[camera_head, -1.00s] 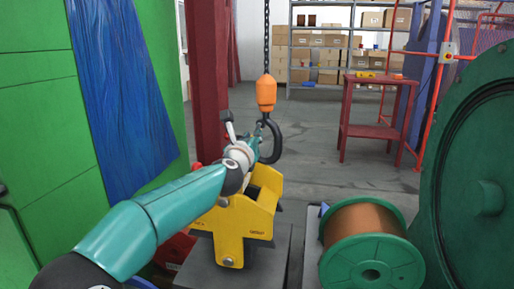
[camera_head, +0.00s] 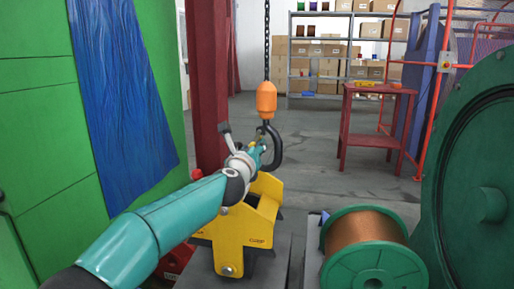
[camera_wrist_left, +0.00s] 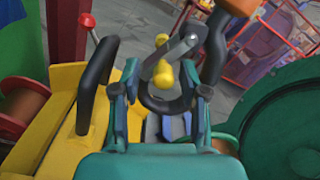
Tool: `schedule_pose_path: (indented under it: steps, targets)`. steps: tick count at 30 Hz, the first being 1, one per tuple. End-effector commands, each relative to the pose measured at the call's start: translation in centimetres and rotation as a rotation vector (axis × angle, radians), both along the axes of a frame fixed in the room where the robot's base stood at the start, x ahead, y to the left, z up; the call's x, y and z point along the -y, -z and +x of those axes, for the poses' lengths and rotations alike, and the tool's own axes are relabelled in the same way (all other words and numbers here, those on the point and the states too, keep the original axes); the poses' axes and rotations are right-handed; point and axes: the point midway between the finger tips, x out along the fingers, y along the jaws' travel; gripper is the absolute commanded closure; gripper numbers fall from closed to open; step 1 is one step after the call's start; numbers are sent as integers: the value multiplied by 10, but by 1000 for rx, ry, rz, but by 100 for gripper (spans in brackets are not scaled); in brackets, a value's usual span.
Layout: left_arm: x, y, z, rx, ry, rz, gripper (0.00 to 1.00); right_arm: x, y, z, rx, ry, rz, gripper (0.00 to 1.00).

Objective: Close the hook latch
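The black hook (camera_head: 276,148) hangs below an orange block (camera_head: 266,97) on a chain, above a yellow frame (camera_head: 243,236). In the left wrist view the hook's curved bottom (camera_wrist_left: 163,107) shows between my fingers. A grey bar (camera_wrist_left: 172,56), apparently the hook latch, slants across the hook opening, with a yellow piece (camera_wrist_left: 162,68) beside it. I cannot tell how far the latch stands open. My left gripper (camera_head: 260,143) is at the hook's left side. In the wrist view its fingers (camera_wrist_left: 162,90) are apart, with the hook and latch between them. My right gripper is not in view.
A black bar (camera_wrist_left: 96,83) rises at the left in the wrist view. A copper spool with green flanges (camera_head: 366,245) stands right of the frame, beside a large green wheel (camera_head: 480,180). A red table (camera_head: 374,122) stands behind. The floor between is clear.

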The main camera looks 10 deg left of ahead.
Motion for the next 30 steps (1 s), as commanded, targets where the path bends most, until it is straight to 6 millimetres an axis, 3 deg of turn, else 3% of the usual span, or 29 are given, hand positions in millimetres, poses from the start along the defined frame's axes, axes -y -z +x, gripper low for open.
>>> schedule_pose_path:
  steps: [14, 30]
  targets:
    - [-1, -6, -12, 7, -2, 0, 57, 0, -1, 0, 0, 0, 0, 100]
    - [0, -5, -98, 8, 1, -1, 57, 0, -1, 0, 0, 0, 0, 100]
